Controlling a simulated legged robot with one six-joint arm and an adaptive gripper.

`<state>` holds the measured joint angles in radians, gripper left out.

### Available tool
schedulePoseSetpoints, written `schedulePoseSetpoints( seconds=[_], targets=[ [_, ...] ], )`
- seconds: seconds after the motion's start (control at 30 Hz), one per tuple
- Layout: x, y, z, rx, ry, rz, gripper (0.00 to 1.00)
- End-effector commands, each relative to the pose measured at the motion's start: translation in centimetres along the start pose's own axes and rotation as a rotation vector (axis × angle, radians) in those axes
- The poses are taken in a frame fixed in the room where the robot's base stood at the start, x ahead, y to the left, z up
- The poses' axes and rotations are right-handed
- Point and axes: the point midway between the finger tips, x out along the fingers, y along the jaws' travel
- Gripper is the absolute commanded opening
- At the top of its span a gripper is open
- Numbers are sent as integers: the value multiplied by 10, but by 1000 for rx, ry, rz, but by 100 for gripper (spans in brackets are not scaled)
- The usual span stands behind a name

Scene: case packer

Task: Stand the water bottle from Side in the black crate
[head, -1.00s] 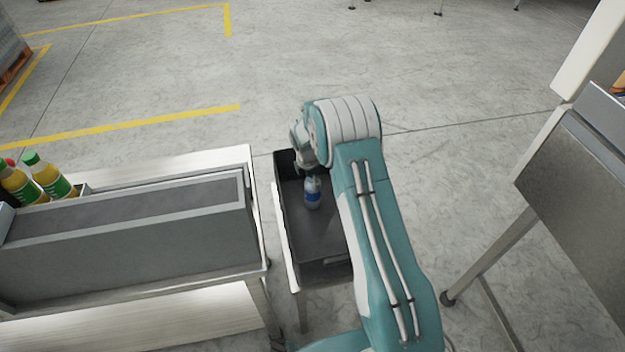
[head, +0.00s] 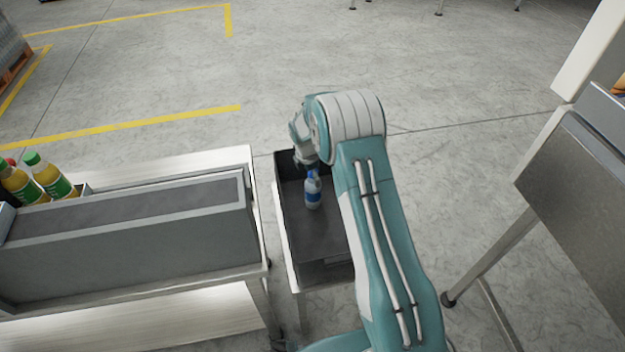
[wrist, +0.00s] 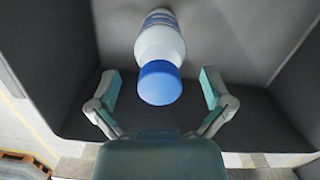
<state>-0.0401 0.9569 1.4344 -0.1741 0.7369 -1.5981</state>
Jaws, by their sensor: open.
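The water bottle (head: 312,194) stands upright inside the black crate (head: 318,240), toward its far end, with its blue band and blue cap showing. In the wrist view, the bottle (wrist: 160,45) points its blue cap toward me, between and ahead of my fingers. My gripper (wrist: 159,92) is open, with one finger on each side of the cap and a gap on both sides. In the head view, my gripper (head: 306,166) is just above the bottle, partly hidden by my arm. The crate (wrist: 250,105) is otherwise empty where I see it.
A steel panel on legs (head: 575,180) is at the right. The floor beyond the crate is clear.

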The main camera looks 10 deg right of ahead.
Motion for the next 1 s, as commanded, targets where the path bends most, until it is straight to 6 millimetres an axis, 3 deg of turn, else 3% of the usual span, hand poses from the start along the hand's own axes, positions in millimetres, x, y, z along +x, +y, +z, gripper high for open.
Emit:
schedulePoseSetpoints(
  seconds=[0.3,0.67,0.77,1.0],
  targets=[
    [-68,1,0,-1,-1,3,100],
    [-110,-4,2,38,1,13,100],
    [-141,-14,4,128,5,40,100],
    [-222,-59,9,425,33,113,100]
  ],
)
